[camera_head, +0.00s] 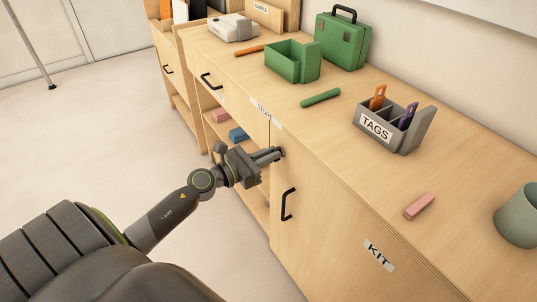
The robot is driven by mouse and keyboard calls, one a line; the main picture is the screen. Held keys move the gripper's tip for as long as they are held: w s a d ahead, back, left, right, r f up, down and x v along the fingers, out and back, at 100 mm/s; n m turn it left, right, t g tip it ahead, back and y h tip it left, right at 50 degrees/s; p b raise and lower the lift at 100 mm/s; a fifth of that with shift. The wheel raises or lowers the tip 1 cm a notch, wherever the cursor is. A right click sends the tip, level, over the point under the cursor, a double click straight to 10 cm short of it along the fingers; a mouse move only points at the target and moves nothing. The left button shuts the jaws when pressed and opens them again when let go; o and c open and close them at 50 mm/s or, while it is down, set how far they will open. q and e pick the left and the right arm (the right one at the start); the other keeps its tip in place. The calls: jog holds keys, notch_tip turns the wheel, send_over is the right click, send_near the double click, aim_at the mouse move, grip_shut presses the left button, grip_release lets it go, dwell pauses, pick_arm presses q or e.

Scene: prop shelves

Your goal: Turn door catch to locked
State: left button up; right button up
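The wooden door marked KIT (325,225) is closed on the front of the cabinet and has a black bar handle (287,204). My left gripper (276,154) reaches in from the left, its fingertips at the upper left edge of this door, just under the worktop. A small dark piece at the fingertips may be the door catch. The fingers cover most of this spot, so I cannot tell the catch's angle or whether it is gripped. My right gripper is out of view.
On the worktop stand a grey TAGS holder (398,143), a green open box (292,62), a green case (343,38), a green marker (320,98), a pink block (419,206) and a green cup (518,215). Open shelves with blocks lie left of the door.

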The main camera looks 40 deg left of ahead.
pick_arm(q)
grip_shut()
